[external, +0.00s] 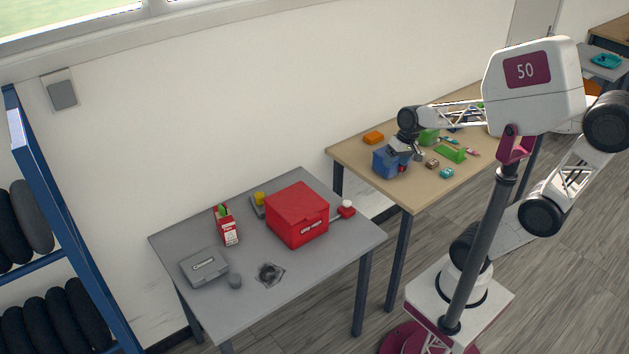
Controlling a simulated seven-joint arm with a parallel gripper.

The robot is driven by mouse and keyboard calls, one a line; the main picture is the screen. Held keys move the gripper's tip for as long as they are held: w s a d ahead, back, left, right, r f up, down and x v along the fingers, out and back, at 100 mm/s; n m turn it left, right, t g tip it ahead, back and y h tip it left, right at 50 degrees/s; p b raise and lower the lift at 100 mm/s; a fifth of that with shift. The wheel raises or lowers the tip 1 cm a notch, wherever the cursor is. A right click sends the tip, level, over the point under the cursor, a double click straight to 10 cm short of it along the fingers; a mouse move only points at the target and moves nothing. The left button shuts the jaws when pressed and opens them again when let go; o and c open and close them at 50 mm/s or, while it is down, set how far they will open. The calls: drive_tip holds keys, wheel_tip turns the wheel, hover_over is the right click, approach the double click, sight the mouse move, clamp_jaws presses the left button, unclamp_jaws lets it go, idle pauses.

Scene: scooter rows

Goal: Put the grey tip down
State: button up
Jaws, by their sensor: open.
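My gripper (419,157) is over the wooden table, beside and slightly above a blue box (386,163). It is open, but its fingers are small and partly lost against the things behind them. I cannot make out a grey tip between or near the fingers. A small grey cylinder (235,281) stands on the grey table, in front of a flat grey case; I cannot tell whether it is the grey tip.
The grey table (312,257) holds a red box (297,214), a red-and-white carton (227,226) and a grey case (204,267). Its front right is clear.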

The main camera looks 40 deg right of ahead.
drive_tip(key=s+d+n+t+h, duration=0.1)
drive_tip(key=s+d+h, duration=0.1)
drive_tip(key=s+d, duration=0.5)
drive_tip(key=shift+d+n+h, duration=0.3)
drive_tip(key=shift+d+h, duration=0.1)
drive_tip(key=shift+d, duration=0.3)
idle(0.6)
